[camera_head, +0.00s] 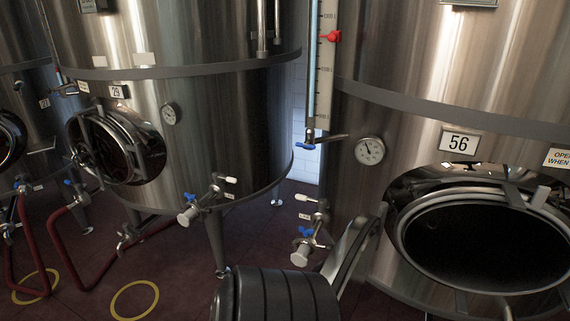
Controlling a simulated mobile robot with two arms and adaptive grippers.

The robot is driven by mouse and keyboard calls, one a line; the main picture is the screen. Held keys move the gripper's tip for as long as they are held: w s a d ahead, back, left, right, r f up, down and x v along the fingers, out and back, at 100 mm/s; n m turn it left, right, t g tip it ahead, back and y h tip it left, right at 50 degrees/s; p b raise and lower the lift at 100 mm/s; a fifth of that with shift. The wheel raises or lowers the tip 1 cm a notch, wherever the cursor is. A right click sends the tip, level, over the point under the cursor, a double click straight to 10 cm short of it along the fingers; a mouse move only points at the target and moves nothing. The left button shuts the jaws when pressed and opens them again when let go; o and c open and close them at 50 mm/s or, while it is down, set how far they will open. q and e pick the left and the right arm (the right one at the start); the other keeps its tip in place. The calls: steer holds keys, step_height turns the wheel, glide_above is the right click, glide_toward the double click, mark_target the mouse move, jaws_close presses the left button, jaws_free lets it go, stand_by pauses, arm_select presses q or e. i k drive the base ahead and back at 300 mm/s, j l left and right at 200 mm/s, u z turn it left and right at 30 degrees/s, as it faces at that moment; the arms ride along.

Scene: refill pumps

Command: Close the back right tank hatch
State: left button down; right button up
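A large steel tank labelled 56 (460,142) fills the right side. Its round hatch opening (485,245) shows a dark interior inside a metal rim, with no lid over it. A curved metal piece (352,250) stands out to the left of this opening; I cannot tell for sure whether it is the edge of the swung-out lid. A second steel tank labelled 29 (220,100) stands at the left, with a round hatch (115,145) on its front; its exact state is unclear. Neither of my grippers is recognisable in view.
A black ribbed cylinder (275,295) is at the bottom middle, close to the camera. Valves with blue handles stick out from tank 29 (205,200) and tank 56 (308,232). Red hoses (65,255) hang at the left. Dark red floor (180,260) lies between.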

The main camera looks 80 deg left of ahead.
mark_target(347, 268)
steer(key=k+j+u, duration=0.1)
steer(key=j, duration=0.3)
steer(key=k+j+u, duration=0.15)
steer(key=j, duration=0.25)
steer(key=k+j+u, duration=0.1)
steer(key=j, duration=0.35)
steer(key=j+u, duration=0.1)
steer(key=j, duration=0.35)
steer(key=k, duration=0.05)
